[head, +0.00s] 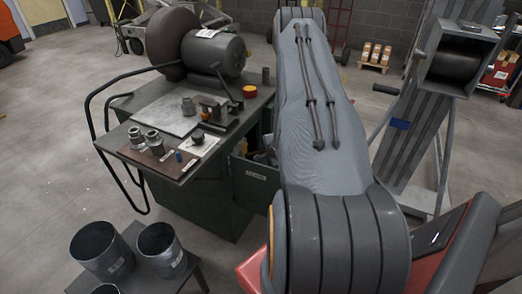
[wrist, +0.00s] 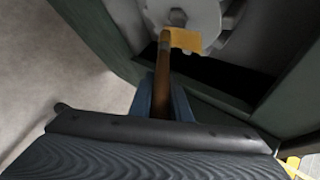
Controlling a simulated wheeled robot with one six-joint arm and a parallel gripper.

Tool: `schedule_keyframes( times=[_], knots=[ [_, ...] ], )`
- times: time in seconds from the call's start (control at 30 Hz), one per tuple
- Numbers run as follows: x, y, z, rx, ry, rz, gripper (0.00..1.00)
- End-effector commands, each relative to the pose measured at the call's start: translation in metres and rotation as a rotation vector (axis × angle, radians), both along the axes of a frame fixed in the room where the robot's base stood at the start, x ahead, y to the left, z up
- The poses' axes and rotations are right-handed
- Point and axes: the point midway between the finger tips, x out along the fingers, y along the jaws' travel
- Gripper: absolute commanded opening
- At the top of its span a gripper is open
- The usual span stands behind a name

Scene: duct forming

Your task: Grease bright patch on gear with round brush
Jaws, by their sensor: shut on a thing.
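In the wrist view my gripper (wrist: 163,98) has its blue fingers shut on the brown handle of the round brush (wrist: 164,70), which points away toward the gear. The grey gear (wrist: 178,14) shows at the top, inside a dark green housing. A yellow bright patch (wrist: 186,40) is at the gear's lower edge, just right of the brush's far end. The two overlap in the picture; I cannot tell whether they touch. The bristles are not clearly seen. In the head view my arm hides the gripper, brush and gear.
The green cabinet (head: 205,195) carries a bench with a motor (head: 215,55), metal fittings and a grey plate (head: 165,112). Dark buckets (head: 100,248) stand at front left. The housing wall (wrist: 290,75) is close on the right of the brush. Floor is open at left.

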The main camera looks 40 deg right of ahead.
Motion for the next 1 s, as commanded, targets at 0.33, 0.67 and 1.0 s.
schedule_keyframes(
  times=[0.33, 0.67, 1.0],
  knots=[
    [-0.031, -0.013, 0.001, 0.000, 0.001, -0.001, 0.00],
    [-0.043, -0.018, 0.000, 0.000, 0.001, 0.000, 0.00],
    [-0.047, -0.019, 0.000, 0.001, 0.001, -0.001, 0.00]
  ],
)
